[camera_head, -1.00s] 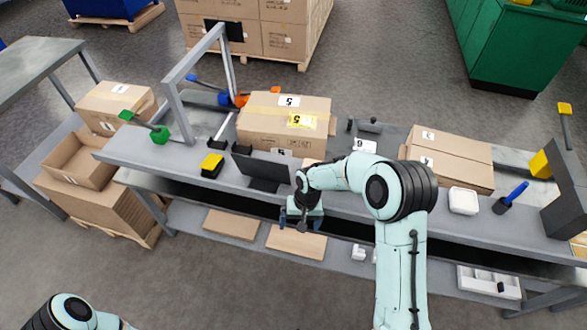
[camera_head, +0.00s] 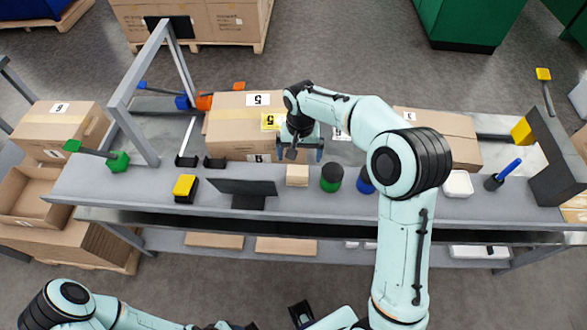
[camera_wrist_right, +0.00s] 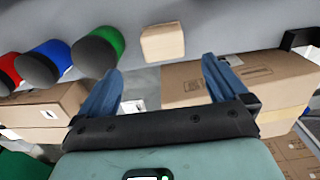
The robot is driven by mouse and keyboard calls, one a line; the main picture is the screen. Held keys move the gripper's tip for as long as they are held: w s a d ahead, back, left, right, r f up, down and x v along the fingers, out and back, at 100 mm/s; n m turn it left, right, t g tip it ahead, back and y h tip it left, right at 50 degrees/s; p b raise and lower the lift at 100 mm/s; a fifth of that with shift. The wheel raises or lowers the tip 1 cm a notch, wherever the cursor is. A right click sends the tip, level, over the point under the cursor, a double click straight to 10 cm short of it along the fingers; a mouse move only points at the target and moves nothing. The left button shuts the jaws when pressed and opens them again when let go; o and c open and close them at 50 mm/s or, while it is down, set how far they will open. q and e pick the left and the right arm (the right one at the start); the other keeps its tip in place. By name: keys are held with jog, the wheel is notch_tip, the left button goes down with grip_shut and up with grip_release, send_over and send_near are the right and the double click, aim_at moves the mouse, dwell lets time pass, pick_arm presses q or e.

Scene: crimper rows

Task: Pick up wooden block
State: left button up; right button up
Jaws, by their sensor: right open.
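The wooden block (camera_head: 297,174), a small pale cube, stands on the grey bench top in front of the large carton. It also shows in the right wrist view (camera_wrist_right: 163,42), just beyond the fingertips and between their lines. My right gripper (camera_head: 300,153) is open and empty, above and slightly behind the block in the head view. Its two blue fingers show apart in the right wrist view (camera_wrist_right: 160,78), with the block not between them. My left arm (camera_head: 75,305) lies low along the bottom edge; its jaws cannot be made out clearly.
Green (camera_head: 332,177) and blue (camera_head: 365,181) black-topped cylinders stand right of the block; a red one (camera_wrist_right: 8,73) shows in the wrist view. A dark panel (camera_head: 245,190) stands left of the block. A large carton (camera_head: 228,135) is behind.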

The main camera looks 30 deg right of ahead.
aim_at(297, 170)
jog(key=f, duration=0.5)
jog(key=shift+s, duration=0.35)
jog(key=shift+w+a+f, duration=0.1)
jog(key=shift+w+f, duration=0.1)
jog(key=shift+f, duration=0.8)
jog(key=shift+w+f, duration=0.15)
jog(key=shift+f, duration=0.9)
jog(key=shift+w+a+f, duration=0.1)
jog(key=shift+w+f, duration=0.1)
jog(key=shift+f, duration=0.8)
pick_arm(q)
jog(key=shift+s+f, duration=0.1)
jog(key=shift+s, duration=0.15)
pick_arm(e)
jog(key=c, duration=1.1)
pick_arm(q)
jog(key=shift+w+r+p, duration=0.3)
jog(key=shift+r+p, duration=0.15)
jog(key=shift+r, duration=0.05)
jog(key=shift+w+r+p, duration=0.25)
jog(key=shift+r+p, duration=0.15)
jog(key=shift+r, duration=0.1)
pick_arm(e)
notch_tip(297, 170, up, 20)
